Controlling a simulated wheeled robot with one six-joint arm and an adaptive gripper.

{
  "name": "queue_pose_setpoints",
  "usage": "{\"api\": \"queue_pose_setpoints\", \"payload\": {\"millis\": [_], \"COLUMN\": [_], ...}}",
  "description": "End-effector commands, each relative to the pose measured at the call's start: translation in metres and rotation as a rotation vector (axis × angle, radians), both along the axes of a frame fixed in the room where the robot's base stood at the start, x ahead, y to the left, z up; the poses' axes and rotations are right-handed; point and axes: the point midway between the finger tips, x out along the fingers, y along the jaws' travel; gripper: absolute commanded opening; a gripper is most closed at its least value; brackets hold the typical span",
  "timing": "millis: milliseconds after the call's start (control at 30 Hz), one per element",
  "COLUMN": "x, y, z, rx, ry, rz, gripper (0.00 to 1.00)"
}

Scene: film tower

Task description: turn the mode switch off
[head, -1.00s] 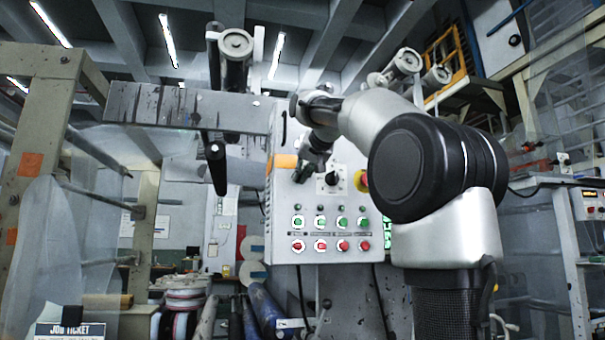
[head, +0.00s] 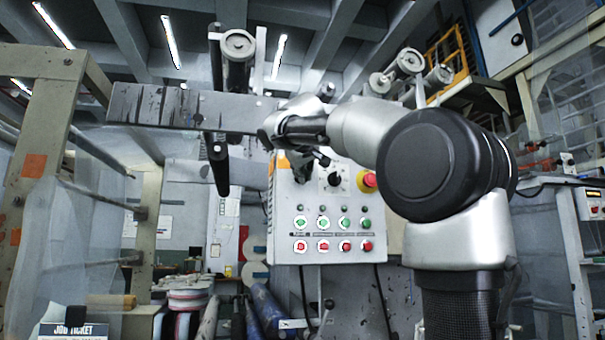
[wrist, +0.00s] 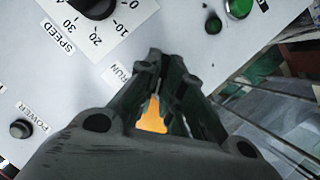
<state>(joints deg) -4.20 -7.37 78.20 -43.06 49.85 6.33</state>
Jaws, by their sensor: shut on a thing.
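The grey-white control panel (head: 340,235) stands in the middle of the head view. My gripper (head: 302,160) is at its upper left part, close to its face, with the jaws closed. In the wrist view my gripper (wrist: 178,68) has its fingertips beside a RUN label (wrist: 117,75), which appears to belong to the mode switch. The switch itself is hidden behind the fingers, so its setting cannot be read. An orange patch (wrist: 153,116) shows between the fingers.
A black speed knob (head: 335,179) and a red stop button (head: 368,181) on yellow sit to the right. Rows of green and red buttons (head: 345,246) are below. A roller (head: 218,165) hangs left of the panel.

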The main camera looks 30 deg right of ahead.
Motion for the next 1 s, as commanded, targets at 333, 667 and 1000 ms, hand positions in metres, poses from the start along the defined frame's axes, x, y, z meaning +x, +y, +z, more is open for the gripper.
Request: {"api": "queue_pose_setpoints", "payload": {"millis": [333, 667, 1000], "x": [0.0006, 0.0008, 0.0008], "y": [0.0009, 0.001, 0.0009], "z": [-0.0015, -0.0018, -0.0019], "rx": [-0.157, -0.195, -0.195], "ry": [0.046, 0.057, 0.058], "rz": [0.0, 0.0, -0.001], "gripper": [0.0, 0.0, 0.18]}}
